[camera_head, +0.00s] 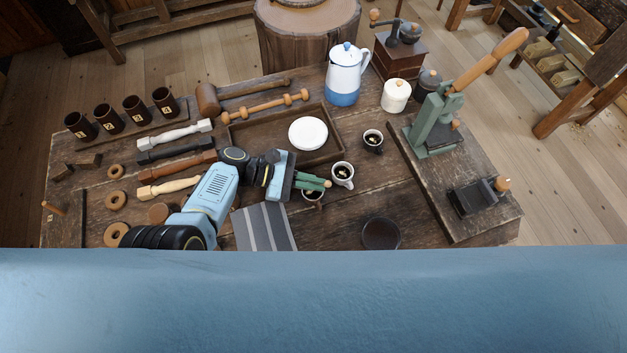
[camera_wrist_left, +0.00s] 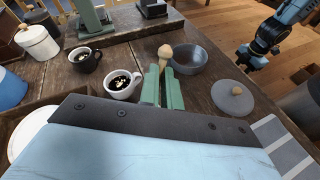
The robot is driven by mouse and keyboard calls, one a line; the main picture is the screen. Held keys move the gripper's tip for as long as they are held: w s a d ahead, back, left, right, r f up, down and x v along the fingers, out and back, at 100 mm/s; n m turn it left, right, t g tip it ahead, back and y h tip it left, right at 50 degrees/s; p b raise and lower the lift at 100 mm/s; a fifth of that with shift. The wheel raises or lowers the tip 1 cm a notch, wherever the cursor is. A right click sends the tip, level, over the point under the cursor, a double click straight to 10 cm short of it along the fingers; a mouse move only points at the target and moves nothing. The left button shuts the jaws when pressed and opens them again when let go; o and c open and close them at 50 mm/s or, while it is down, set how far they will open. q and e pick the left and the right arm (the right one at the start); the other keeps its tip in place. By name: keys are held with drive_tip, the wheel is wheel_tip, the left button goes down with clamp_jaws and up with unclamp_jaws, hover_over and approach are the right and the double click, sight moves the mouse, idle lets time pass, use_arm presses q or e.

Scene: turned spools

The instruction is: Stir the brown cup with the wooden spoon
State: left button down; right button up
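My left gripper (camera_head: 312,183) is over the brown cup (camera_head: 313,200) in the head view, with its green fingers covering part of the cup. In the left wrist view its fingers (camera_wrist_left: 162,88) are close together around the wooden spoon (camera_wrist_left: 165,53). The rounded wooden end shows at the fingertips, and also in the head view (camera_head: 327,184). The spoon's lower part is hidden, so I cannot tell if it is in the cup. The brown cup is hidden in the wrist view.
A white cup (camera_head: 343,176) stands just right of the gripper, with a black cup (camera_head: 373,142) behind. A dark bowl (camera_head: 381,234) lies to the front right. A grey lid (camera_wrist_left: 235,98) and striped cloth (camera_head: 264,228) are nearby. A wooden tray (camera_head: 262,152) holds a white disc.

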use_arm(q)
drive_tip(key=shift+r+p, duration=1.95)
drive_tip(key=shift+r, duration=0.1)
drive_tip(key=shift+r+p, duration=0.9)
drive_tip(key=shift+r, duration=1.6)
drive_tip(key=shift+w, duration=0.1)
drive_tip(key=w+a+r+n+t+y+b, duration=0.15)
drive_tip(key=w+a+n+t+b, duration=0.35)
drive_tip(key=a+b, duration=0.6)
drive_tip(key=s+a+r+n+t+y+b, duration=0.1)
drive_tip(key=s+a+r+n+t+b, duration=0.1)
drive_tip(key=a+r+b, duration=0.4)
drive_tip(key=a+r+n+t, duration=0.1)
drive_tip(key=a+r+t, duration=0.1)
drive_tip(key=a, duration=0.1)
drive_tip(key=shift+s+a, duration=0.25)
drive_tip(key=shift+s, duration=0.15)
